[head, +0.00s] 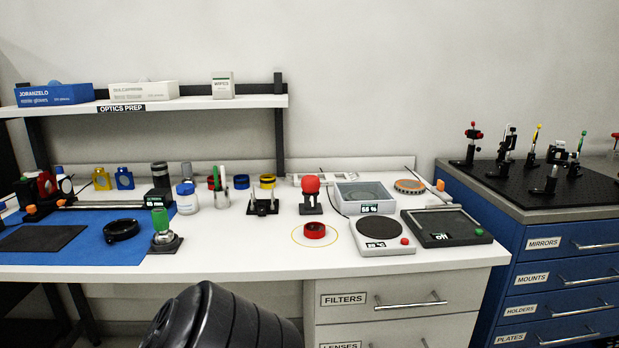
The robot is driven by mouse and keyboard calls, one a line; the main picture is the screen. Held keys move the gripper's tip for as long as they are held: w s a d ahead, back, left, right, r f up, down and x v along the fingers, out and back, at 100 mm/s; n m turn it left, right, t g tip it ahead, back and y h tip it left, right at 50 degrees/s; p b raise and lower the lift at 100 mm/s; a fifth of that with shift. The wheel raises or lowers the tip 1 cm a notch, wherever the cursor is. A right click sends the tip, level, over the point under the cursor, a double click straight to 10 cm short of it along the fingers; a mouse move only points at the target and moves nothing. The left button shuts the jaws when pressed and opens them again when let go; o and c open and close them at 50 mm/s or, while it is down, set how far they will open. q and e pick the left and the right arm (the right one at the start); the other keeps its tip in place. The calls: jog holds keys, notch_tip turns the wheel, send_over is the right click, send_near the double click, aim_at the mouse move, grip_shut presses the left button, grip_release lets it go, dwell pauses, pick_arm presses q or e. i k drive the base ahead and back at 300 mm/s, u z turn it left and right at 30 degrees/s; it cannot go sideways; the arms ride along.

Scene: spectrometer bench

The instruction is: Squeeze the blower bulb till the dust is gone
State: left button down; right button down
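A round red bulb (311,185) stands upright on a small black stand (311,207) at the middle of the white bench. It looks like the blower bulb. In front of it, a red ring-shaped part (315,230) lies flat inside a thin yellow circle marked on the bench. Dust is too small to make out in this view. Neither of my grippers is in view, and nothing is seen touching the bulb.
Right of the circle are a round-plated device (384,249), a clear-lidded box (364,195) and a black tray (446,230). A shelf (200,103) overhangs the left back.

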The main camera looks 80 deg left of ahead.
aim_at(311, 184)
jog(key=u, duration=3.25)
